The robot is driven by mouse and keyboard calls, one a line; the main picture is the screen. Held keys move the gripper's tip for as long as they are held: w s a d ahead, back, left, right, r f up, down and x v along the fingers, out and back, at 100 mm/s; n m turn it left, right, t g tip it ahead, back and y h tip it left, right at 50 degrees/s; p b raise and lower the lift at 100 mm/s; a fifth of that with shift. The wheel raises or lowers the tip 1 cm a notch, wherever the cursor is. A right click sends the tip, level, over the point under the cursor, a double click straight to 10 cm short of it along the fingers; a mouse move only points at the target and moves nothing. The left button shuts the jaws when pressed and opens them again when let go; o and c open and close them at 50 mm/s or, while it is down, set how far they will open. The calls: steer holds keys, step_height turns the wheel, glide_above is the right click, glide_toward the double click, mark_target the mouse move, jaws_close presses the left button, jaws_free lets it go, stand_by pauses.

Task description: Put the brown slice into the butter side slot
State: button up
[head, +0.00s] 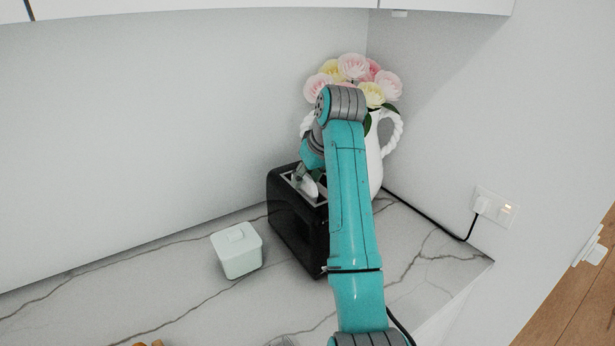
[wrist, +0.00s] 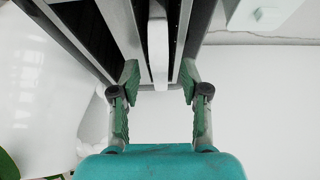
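The black toaster (head: 290,222) stands on the counter, and its top with two dark slots (wrist: 112,38) fills the upper part of the wrist view. A pale, whitish slice (wrist: 158,48) stands edge-on in the slot nearer the mint butter dish (wrist: 265,12); it looks pale rather than brown. The other slot (wrist: 75,18) looks dark and empty. My gripper (wrist: 159,85) is open over the toaster, one finger on each side of the slice, with gaps showing. The butter dish (head: 237,252) has its lid on, left of the toaster. My arm hides part of the toaster.
A white vase (head: 374,165) with pink and yellow flowers stands close behind the toaster. A black cord (head: 440,232) runs to the wall outlet (head: 494,207). Brown pieces (head: 150,343) show at the bottom edge, mostly cut off. The counter left of the butter dish is clear.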

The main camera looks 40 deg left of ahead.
steer(key=shift+r, duration=0.1)
steer(key=v, duration=0.7)
steer(key=shift+s+d+r, duration=0.1)
